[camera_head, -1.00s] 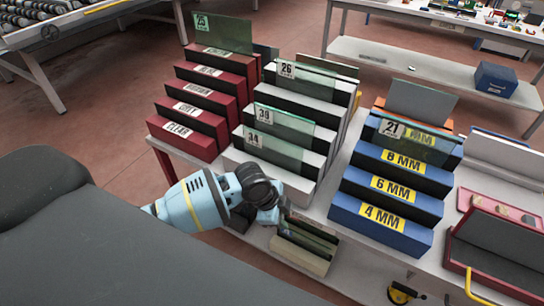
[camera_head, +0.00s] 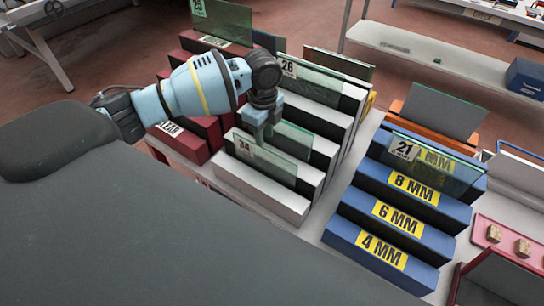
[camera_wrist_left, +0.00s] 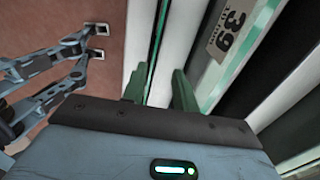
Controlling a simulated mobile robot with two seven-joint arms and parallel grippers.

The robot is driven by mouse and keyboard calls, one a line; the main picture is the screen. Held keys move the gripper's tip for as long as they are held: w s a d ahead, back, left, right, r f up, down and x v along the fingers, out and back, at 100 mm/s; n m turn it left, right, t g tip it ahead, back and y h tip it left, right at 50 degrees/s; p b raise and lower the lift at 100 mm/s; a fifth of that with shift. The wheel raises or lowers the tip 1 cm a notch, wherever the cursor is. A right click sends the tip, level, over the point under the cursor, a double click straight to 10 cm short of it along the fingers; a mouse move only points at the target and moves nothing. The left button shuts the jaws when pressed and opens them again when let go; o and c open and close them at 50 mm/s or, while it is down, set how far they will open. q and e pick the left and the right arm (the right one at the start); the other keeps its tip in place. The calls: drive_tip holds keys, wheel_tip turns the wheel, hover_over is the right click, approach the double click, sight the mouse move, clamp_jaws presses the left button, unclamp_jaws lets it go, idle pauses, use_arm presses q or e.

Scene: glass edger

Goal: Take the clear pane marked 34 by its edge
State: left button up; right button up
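The clear pane marked 34 (camera_head: 266,162) stands upright in the front slot of the white rack, its label at its left end. My left gripper (camera_head: 264,134) points down at its top edge, near the label. In the left wrist view the green fingertips (camera_wrist_left: 159,90) are apart, with the thin green edge of the pane (camera_wrist_left: 158,42) running between them, closer to the left finger. I cannot tell how deep the fingers reach.
The pane marked 39 (camera_wrist_left: 232,48) stands close behind; it also shows in the head view (camera_head: 292,138). The pane marked 26 (camera_head: 312,82) is further back. Blue racks (camera_head: 404,210) with the pane marked 21 (camera_head: 435,165) stand right, red racks (camera_head: 183,142) left.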

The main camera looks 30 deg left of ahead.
sight(264, 154)
use_arm(q)
drive_tip(key=shift+s+d+f, duration=0.1)
drive_tip(key=shift+s+f, duration=0.1)
drive_tip(key=shift+f, duration=1.1)
drive_tip(key=shift+s+d+f, duration=0.1)
drive_tip(key=shift+s+f, duration=0.05)
drive_tip(key=shift+f, duration=1.15)
drive_tip(key=shift+s+f, duration=0.2)
drive_tip(key=shift+f, duration=1.1)
use_arm(e)
drive_tip(key=shift+s, duration=0.5)
use_arm(q)
drive_tip(key=shift+c, duration=0.4)
clamp_jaws()
drive_tip(key=shift+r, duration=0.1)
use_arm(e)
drive_tip(key=shift+f, duration=0.1)
